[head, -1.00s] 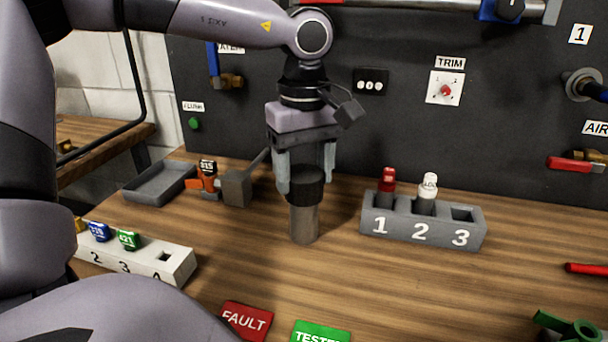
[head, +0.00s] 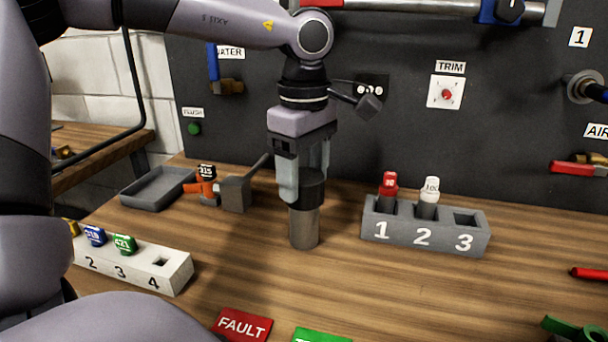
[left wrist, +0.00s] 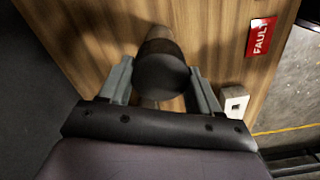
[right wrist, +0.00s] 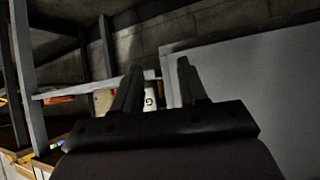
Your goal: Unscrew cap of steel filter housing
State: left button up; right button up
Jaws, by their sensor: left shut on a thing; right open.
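The steel filter housing (head: 304,228) stands upright on the wooden bench, a grey metal cylinder. Its black cap (head: 312,190) sits on top of it. My left gripper (head: 303,188) comes down from above and is shut on the cap, one finger on each side. In the left wrist view the round dark cap (left wrist: 162,75) lies between the fingers. No gap between cap and housing is clear. My right gripper (right wrist: 157,85) is open and shows only in its own wrist view, apart from the housing.
A grey block (head: 400,240) with numbered slots, red and white bottles in two, stands to the right. A white numbered rack (head: 176,275) is front left.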

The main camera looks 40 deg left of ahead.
pick_arm(q)
jog(key=n+b, duration=0.1)
jog(key=n, duration=0.2)
jog(key=shift+n, duration=0.8)
jog(key=shift+n+b, duration=0.5)
jog(key=shift+n, duration=1.8)
